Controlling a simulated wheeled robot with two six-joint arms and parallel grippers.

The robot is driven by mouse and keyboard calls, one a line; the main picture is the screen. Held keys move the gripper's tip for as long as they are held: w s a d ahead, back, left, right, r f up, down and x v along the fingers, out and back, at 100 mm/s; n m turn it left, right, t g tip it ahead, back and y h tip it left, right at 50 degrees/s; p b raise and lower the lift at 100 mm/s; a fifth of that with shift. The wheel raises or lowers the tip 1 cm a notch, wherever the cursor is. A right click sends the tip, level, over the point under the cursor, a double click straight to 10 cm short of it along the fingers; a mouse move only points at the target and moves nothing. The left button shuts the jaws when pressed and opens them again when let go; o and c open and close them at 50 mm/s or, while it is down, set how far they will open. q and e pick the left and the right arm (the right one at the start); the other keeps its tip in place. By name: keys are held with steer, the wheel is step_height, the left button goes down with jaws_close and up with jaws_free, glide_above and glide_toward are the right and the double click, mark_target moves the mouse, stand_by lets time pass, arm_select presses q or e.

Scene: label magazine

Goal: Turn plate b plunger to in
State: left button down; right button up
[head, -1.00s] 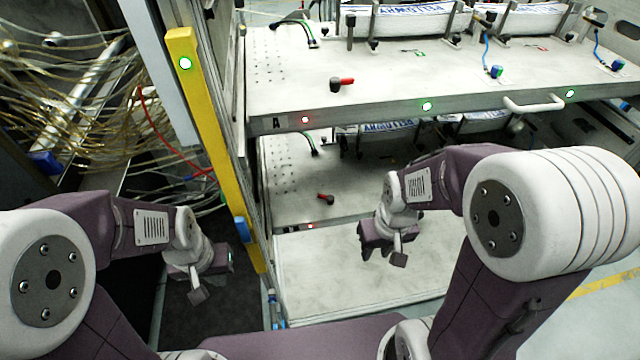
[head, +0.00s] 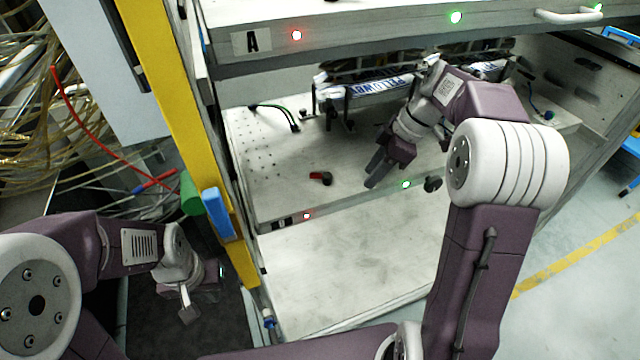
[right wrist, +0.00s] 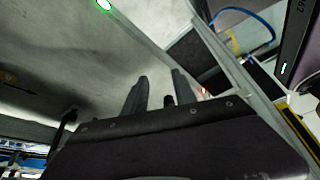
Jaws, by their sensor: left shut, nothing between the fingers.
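The plate b plunger (head: 320,178) is a small black knob with a red lever, on top of the lower plate (head: 265,190) near its front left. Its lever points left in the head view. My right gripper (head: 372,180) is over the front of that plate, to the right of the plunger and apart from it. In the right wrist view its two fingers (right wrist: 160,78) stand apart, with no clear object held. I cannot make out the plunger there. My left gripper (head: 188,308) is shut and empty, low at the left, outside the rack.
The upper plate, marked A (head: 252,42), overhangs the lower one. A red light (head: 307,216) and a green light (head: 405,184) sit on the lower plate's front edge. A yellow post (head: 165,90) with a blue part (head: 218,213) bounds the left side.

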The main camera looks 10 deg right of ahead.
mark_target(316, 174)
steer(key=shift+w+a+r, duration=0.1)
steer(key=shift+a+r, duration=0.05)
steer(key=shift+a, duration=0.05)
steer(key=w+a, duration=0.1)
steer(key=a, duration=0.2)
steer(key=w+a, duration=0.1)
steer(key=a, duration=0.3)
steer(key=w+a, duration=0.2)
steer(key=a, duration=0.2)
steer(key=shift+a+b, duration=0.2)
steer(key=shift+b, duration=0.2)
steer(key=shift+f+b, duration=0.4)
steer(key=shift+f, duration=0.2)
jaws_close()
